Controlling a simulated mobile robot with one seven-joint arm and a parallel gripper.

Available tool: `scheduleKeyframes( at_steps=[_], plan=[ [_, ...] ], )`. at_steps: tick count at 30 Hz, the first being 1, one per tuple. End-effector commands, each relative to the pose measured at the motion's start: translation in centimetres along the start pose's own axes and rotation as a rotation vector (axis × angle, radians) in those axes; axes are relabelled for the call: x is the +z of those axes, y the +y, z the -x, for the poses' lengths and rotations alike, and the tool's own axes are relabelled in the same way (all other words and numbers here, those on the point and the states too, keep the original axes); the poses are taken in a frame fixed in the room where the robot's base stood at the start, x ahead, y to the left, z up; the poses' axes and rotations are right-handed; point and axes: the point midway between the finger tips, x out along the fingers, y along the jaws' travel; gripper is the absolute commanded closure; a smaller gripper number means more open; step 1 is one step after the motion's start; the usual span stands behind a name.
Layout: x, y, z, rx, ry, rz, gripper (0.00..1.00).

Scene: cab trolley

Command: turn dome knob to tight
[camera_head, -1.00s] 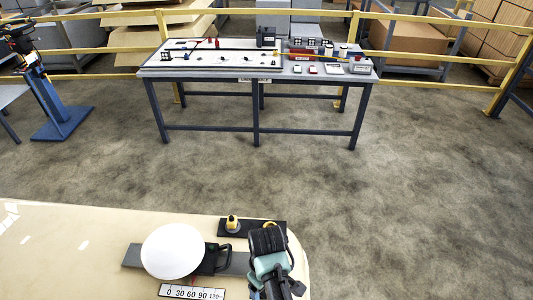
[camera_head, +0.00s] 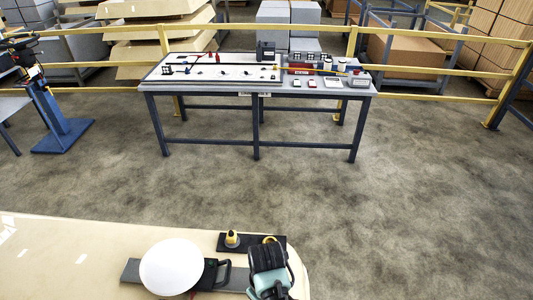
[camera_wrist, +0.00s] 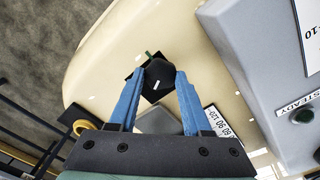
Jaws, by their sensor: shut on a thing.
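In the wrist view, a black dome-like knob (camera_wrist: 157,80) with a short white line sits between the two blue fingers. My gripper (camera_wrist: 164,76) is shut on it, one finger against each side. A small green mark (camera_wrist: 148,53) lies just beyond the knob. A white scale label (camera_wrist: 216,122) reading 60, 90, 120 lies right of the fingers; its other end is hidden. In the head view, my gripper's fingers and the knob cannot be made out behind my wrist. I cannot tell where on the scale the knob points.
In the head view, a white disc (camera_head: 171,267) and black loop handle (camera_head: 223,270) are left of my wrist. A yellow-topped piece (camera_head: 232,239) stands on a black plate behind. A grey panel marked STEADY (camera_wrist: 296,102) is close on the right in the wrist view.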

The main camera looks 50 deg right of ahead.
Motion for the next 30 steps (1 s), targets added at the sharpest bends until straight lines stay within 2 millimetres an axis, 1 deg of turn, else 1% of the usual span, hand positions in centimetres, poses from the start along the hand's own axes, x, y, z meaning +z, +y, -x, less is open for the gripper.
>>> scheduleKeyframes(
  at_steps=[8, 30],
  plan=[
    [-0.12, -0.05, 0.26, -0.001, 0.002, -0.201, 1.00],
    [-0.13, 0.02, 0.20, -0.001, 0.002, -0.903, 1.00]
  ],
)
